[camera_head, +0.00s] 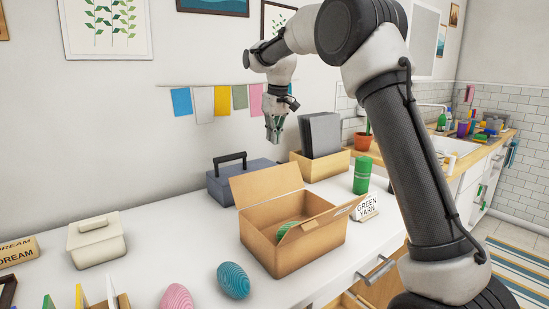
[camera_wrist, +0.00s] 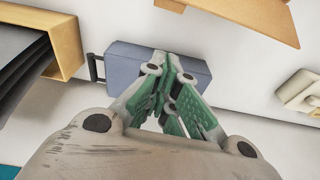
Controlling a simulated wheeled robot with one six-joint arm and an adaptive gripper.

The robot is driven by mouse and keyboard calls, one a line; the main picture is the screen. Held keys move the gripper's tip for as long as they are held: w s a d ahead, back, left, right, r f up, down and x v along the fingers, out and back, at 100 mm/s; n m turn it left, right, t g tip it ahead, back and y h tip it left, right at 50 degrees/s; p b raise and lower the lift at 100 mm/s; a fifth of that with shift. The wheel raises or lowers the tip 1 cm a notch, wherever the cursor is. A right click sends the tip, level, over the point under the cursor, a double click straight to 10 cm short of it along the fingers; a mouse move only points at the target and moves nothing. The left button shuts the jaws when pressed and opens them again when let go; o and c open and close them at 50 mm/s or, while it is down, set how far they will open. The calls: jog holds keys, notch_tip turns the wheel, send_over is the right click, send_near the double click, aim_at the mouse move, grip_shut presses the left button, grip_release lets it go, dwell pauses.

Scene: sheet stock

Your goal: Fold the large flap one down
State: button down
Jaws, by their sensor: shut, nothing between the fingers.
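An open cardboard box (camera_head: 295,250) stands on the white table in the head view. A large flap (camera_head: 267,184) at its back left stands up, leaning outward. A green striped ball (camera_head: 285,230) lies inside, partly hidden. My gripper (camera_head: 273,136) is shut and empty, high above the table behind the box. In the wrist view my gripper (camera_wrist: 165,62) points at the blue toolbox, and a cardboard flap (camera_wrist: 245,15) shows at the top.
A blue-grey toolbox (camera_head: 240,178) stands behind the box. A teal ball (camera_head: 233,280) and pink ball (camera_head: 176,299) lie front left, with a white container (camera_head: 96,241) farther left.

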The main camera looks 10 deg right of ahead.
notch_tip(320, 180, down, 8)
jog(key=s, duration=0.2)
jog(key=shift+d+r, duration=0.15)
jog(key=shift+d, duration=0.15)
jog(key=shift+s, duration=0.1)
dwell(0.5)
